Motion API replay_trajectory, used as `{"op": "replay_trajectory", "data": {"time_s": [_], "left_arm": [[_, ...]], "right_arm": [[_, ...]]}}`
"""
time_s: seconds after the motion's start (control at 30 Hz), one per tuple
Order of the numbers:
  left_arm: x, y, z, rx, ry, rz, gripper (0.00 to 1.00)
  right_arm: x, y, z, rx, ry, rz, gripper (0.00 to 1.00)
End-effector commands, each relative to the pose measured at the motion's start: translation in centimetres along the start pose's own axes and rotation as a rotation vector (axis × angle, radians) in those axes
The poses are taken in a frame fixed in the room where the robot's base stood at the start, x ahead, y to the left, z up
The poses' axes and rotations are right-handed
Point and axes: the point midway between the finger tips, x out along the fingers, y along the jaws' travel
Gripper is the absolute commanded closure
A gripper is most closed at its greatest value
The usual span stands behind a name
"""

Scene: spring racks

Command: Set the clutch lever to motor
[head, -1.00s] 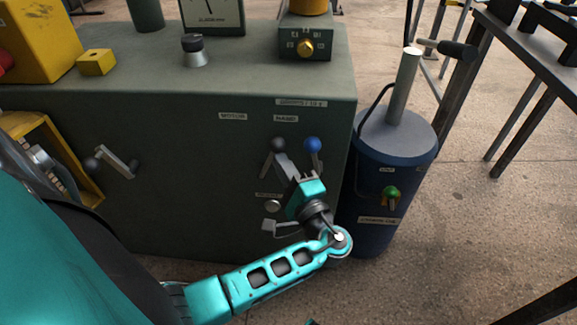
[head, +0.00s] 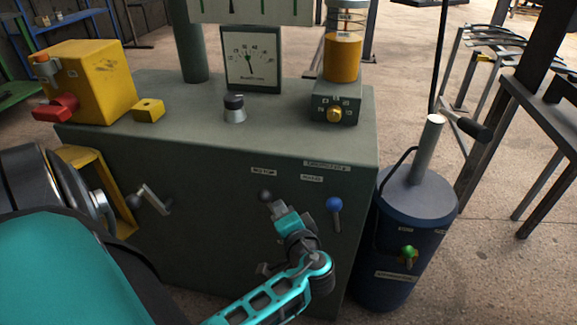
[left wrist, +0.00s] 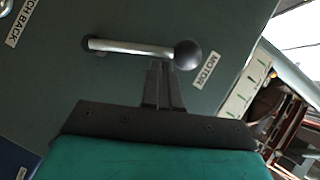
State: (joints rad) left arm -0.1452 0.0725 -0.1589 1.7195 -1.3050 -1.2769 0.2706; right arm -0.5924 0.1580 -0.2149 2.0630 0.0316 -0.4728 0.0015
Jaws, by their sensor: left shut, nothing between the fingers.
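The clutch lever, a metal rod with a black ball knob (head: 265,196), is on the front of the grey-green cabinet. Its knob stands just below the MOTOR label (head: 263,170), left of the HAND label (head: 311,178). In the left wrist view the lever's rod (left wrist: 130,46) lies across the picture, its knob beside the MOTOR label (left wrist: 208,70). My left gripper (head: 278,207) is shut and empty. Its fingertips (left wrist: 158,64) are at the rod close to the knob; whether they touch is unclear. My right gripper is not in view.
A blue-knobbed lever (head: 334,205) is right of the clutch lever. A crank handle (head: 154,202) is further left on the cabinet (head: 200,250). A dark blue cylinder (head: 420,215) with a green knob stands close on the right.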

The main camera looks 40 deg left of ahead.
Motion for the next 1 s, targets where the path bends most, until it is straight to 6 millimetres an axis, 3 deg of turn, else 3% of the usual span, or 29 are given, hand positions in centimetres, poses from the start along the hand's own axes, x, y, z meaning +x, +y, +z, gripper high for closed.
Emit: {"op": "replay_trajectory", "data": {"time_s": [1.0], "left_arm": [[0.55,-0.34,0.54,-0.077,-0.001,0.054,1.00]], "right_arm": [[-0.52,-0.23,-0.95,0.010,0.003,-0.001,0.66]]}}
